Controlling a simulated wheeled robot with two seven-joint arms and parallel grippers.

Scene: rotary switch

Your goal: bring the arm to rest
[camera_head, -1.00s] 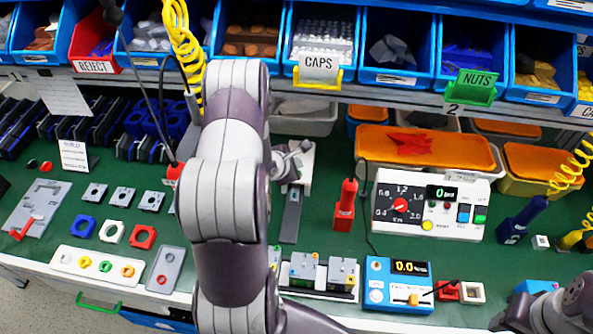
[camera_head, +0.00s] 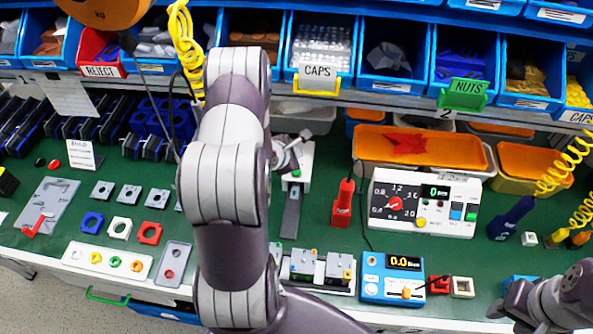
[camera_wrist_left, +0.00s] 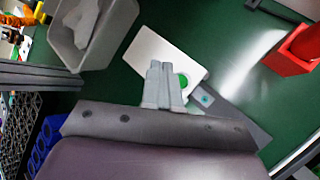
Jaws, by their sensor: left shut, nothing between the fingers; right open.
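My left arm (camera_head: 225,180) rises through the middle of the head view, hiding part of the bench. My left gripper (camera_head: 297,143) is at its far end, beside a white-and-grey fixture (camera_head: 305,160). In the left wrist view the gripper's pale fingers (camera_wrist_left: 163,72) are together and empty, in front of the white block with a green button (camera_wrist_left: 150,55). I cannot tell whether they touch it. My right gripper (camera_head: 507,306) is low at the right, partly cut off by the frame, open and apart from the bench devices. A white panel with a red-centred dial (camera_head: 394,204) stands right of centre.
A blue meter (camera_head: 393,278) and a grey module row (camera_head: 318,270) line the front edge. A red-handled tool (camera_head: 343,203) stands upright between arm and panel. Parts bins (camera_head: 393,85) fill the back. An orange-brown round object (camera_head: 105,10) hangs top left.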

